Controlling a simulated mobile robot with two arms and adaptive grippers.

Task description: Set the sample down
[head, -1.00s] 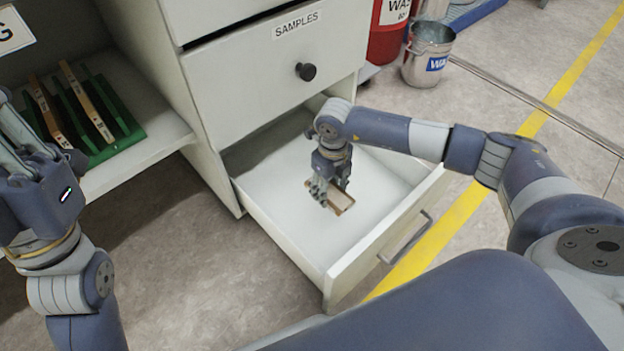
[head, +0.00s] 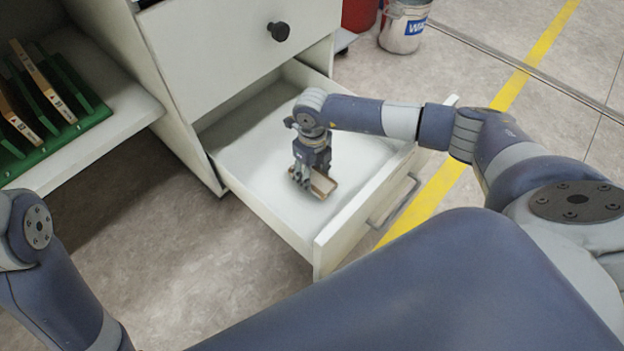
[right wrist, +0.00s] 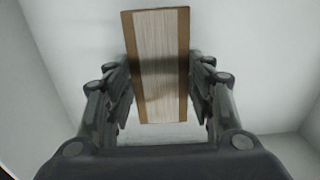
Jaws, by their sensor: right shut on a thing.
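The sample (head: 322,184) is a small flat block with a pale striped face and brown edges. My right gripper (head: 311,182) is shut on it, inside the open white drawer (head: 237,163). In the right wrist view the sample (right wrist: 160,65) sits between the two fingers of the gripper (right wrist: 160,100), with the drawer's white floor behind it. I cannot tell whether the sample touches the drawer floor. My left gripper is out of the head view; only part of my left arm shows at the lower left.
A green rack (head: 75,125) with several wooden-edged samples stands on a shelf (head: 110,130) at the left. A closed drawer with a black knob (head: 279,31) is above the open one. A metal bucket (head: 403,28) and a red container (head: 358,14) stand behind.

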